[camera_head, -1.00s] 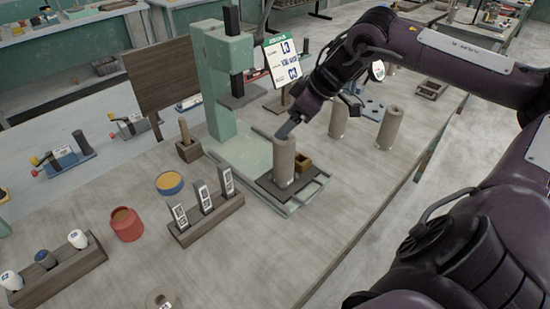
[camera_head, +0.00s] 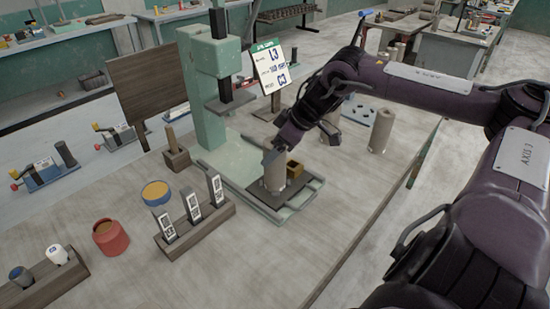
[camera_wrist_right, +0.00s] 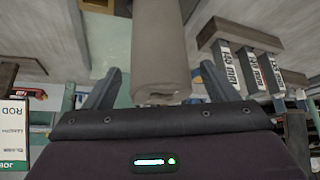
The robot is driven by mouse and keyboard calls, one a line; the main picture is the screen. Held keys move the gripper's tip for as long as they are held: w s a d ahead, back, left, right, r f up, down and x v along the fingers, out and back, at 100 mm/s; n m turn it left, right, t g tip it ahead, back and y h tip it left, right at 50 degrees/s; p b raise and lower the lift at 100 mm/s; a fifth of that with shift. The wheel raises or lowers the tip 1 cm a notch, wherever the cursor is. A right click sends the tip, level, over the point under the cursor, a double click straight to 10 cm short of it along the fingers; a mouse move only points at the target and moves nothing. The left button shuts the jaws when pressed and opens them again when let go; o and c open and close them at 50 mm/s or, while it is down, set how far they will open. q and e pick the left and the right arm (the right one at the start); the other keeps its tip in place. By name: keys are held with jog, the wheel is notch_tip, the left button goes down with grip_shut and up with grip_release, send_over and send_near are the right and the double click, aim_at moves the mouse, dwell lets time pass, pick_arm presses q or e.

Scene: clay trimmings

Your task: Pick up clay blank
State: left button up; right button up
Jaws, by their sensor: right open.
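A grey cylindrical clay blank (camera_head: 275,174) stands upright on the dark plate of the green press. My right gripper (camera_head: 271,154) is at its upper part, reaching in from the right; the arm partly hides the area behind it. In the right wrist view the blank (camera_wrist_right: 160,50) lies between the two spread fingers of my right gripper (camera_wrist_right: 160,88). A gap shows on each side, so the gripper is open. Two similar grey cylinders stand farther right, one (camera_head: 381,130) in clear view and one (camera_head: 331,126) partly behind my arm. My left gripper is not in view.
The green press column (camera_head: 208,95) rises just behind the blank, with a card (camera_head: 270,66) beside it. A rack of labelled blocks (camera_head: 200,228) and a red pot (camera_head: 110,238) stand to the left.

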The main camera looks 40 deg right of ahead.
jog(key=shift+w+f, duration=0.25)
jog(key=shift+f, duration=0.45)
jog(key=shift+w+a+f, duration=0.35)
jog(key=shift+f, duration=0.1)
jog(key=shift+r, duration=0.1)
jog(key=c, duration=1.5)
